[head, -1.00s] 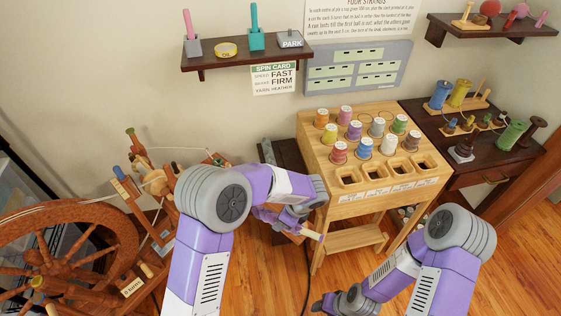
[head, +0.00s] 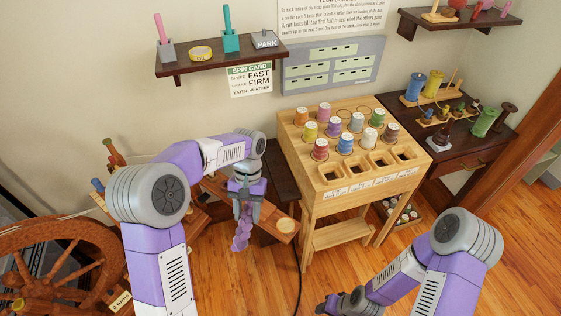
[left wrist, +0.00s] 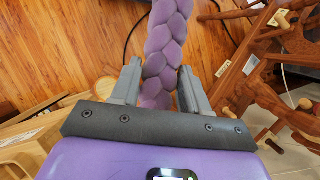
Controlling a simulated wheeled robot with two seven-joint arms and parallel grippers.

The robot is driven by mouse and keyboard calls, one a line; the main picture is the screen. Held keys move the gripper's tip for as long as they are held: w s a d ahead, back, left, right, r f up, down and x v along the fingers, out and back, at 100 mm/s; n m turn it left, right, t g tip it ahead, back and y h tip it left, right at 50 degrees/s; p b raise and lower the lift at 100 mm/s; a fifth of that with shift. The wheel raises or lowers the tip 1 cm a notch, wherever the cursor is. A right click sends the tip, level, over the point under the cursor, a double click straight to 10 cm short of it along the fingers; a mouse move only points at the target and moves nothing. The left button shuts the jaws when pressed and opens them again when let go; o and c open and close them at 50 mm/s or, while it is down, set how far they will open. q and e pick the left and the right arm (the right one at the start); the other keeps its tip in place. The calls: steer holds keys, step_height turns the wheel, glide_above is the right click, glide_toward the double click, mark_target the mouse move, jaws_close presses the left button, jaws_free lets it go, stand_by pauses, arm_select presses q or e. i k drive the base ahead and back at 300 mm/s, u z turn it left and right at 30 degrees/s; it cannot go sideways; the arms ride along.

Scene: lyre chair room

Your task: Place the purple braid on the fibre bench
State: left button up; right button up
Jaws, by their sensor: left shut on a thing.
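The purple braid (head: 243,230) hangs down from my left gripper (head: 246,200), which is shut on its upper part. In the left wrist view the braid (left wrist: 167,45) runs up between the two grey fingers of the gripper (left wrist: 159,85), clear of the floor. In the head view the braid hangs in front of a brown wooden plank (head: 268,215) with a pale round disc on its end; I cannot tell if they touch. My right gripper (head: 338,303) is low at the bottom edge, its fingers unclear. No visible label names the fibre bench.
A pale wooden stand (head: 316,200) with several coloured spools and square wells is right of the braid. A dark bench (head: 281,172) stands behind the plank. A dark table (head: 470,158) with spools is at right. A spinning wheel (head: 45,262) is at left. Floor (head: 340,270) is clear.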

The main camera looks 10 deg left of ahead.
mark_target(270, 158)
steer(key=z, duration=1.55)
steer(key=k, duration=0.85)
steer(key=u, duration=0.95)
steer(key=i, duration=1.1)
steer(key=z, duration=0.15)
